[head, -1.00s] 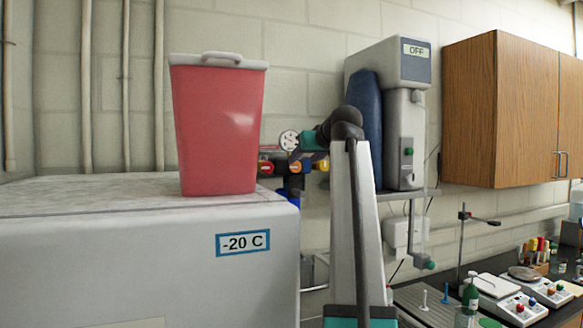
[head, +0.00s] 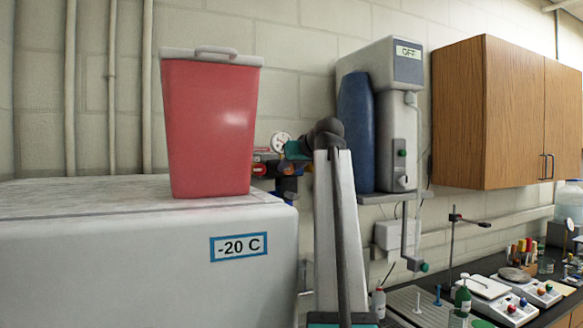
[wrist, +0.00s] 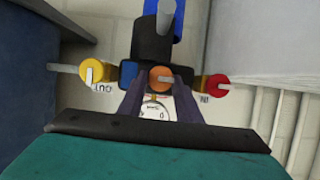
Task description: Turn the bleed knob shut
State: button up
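A valve assembly with a round white gauge (head: 281,142) is on the wall behind the red bin, partly hidden by my arm. In the wrist view it carries a yellow knob (wrist: 93,71) at left, an orange knob (wrist: 160,80) in the middle and a red knob (wrist: 216,86) at right. The red knob also shows in the head view (head: 259,170). No readable label marks the bleed knob. My gripper (wrist: 160,84) is open, its dark fingers on either side of the orange knob. I cannot tell whether they touch it. In the head view the fingertips are hard to make out.
A red bin (head: 210,125) stands on the freezer (head: 120,255) left of the valves. A wall-mounted grey unit with a blue tank (head: 355,130) is close on the right. A wooden cabinet (head: 485,112) and cluttered bench lie further right.

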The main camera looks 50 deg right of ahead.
jog(key=c, duration=0.3)
jog(key=shift+d+m, duration=0.1)
jog(key=shift+m, duration=0.2)
jog(key=shift+s+d+f+m+t+y+b, duration=0.15)
jog(key=shift+m+t+y+b, duration=0.25)
jog(key=shift+m+y+b, duration=0.5)
jog(key=m, duration=0.1)
jog(key=m+t+y+b, duration=0.1)
jog(key=m, duration=0.1)
jog(key=shift+d+f, duration=0.15)
jog(key=shift+d, duration=0.05)
jog(key=m, duration=0.1)
jog(key=m+t+y, duration=0.1)
jog(key=m, duration=0.1)
jog(key=m+t+b, duration=0.1)
jog(key=shift+s+f+y, duration=0.1)
jog(key=shift+f+y, duration=0.15)
jog(key=shift+y, duration=0.15)
jog(key=m, duration=0.2)
jog(key=m+t, duration=0.1)
jog(key=m, duration=0.1)
jog(key=shift+d+f+t+y, duration=0.1)
jog(key=shift+f+t+y, duration=0.05)
jog(key=shift+t+y, duration=0.15)
